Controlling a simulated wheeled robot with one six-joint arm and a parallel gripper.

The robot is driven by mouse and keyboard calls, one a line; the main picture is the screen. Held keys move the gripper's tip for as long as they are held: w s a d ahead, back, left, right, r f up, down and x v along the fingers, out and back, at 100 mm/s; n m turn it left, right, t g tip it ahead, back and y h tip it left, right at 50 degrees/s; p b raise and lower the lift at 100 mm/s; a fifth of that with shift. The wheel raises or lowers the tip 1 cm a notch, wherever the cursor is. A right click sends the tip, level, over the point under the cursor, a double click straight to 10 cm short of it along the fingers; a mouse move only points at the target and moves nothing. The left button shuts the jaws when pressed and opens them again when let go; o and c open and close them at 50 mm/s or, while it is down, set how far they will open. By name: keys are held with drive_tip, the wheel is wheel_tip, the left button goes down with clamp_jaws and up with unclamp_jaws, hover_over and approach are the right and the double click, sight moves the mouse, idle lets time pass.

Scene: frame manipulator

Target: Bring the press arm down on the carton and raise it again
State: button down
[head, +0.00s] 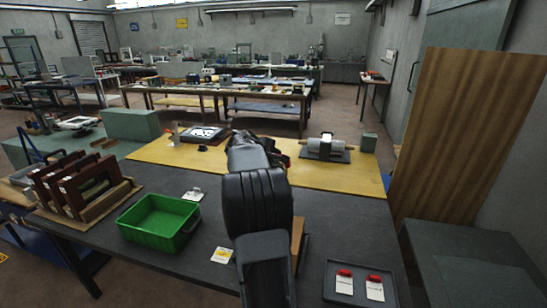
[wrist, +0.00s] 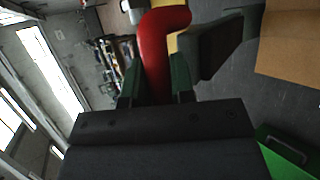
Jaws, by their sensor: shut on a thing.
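In the wrist view a red handle (wrist: 164,50) stands between the two dark green fingers of my gripper (wrist: 156,82), which is shut on it. I take this to be the handle of the press arm. A dark grey-green block (wrist: 218,48) lies just beside the handle. In the head view my arm covers the gripper and most of the press. A brown wooden piece (head: 298,242) shows at the right of my arm on the dark table. A tan flat surface (wrist: 290,45) shows in the wrist view. I cannot make out the carton or whether anything touches it.
A green bin (head: 158,238) and a rack of brown frames (head: 127,188) stand left of my arm. A dark tray (head: 344,298) with red-topped cards lies at front right. A roller device (head: 325,146) sits on the yellow mat (head: 365,180). A tall wooden board (head: 460,130) stands at right.

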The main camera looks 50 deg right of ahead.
drive_tip(key=c, duration=1)
unclamp_jaws()
drive_tip(key=shift+w+d, duration=0.1)
drive_tip(key=shift+o, duration=0.2)
drive_tip(key=b+v, duration=0.3)
drive_tip(key=v, duration=1)
drive_tip(key=shift+a+r, duration=0.25)
drive_tip(key=shift+a, duration=0.1)
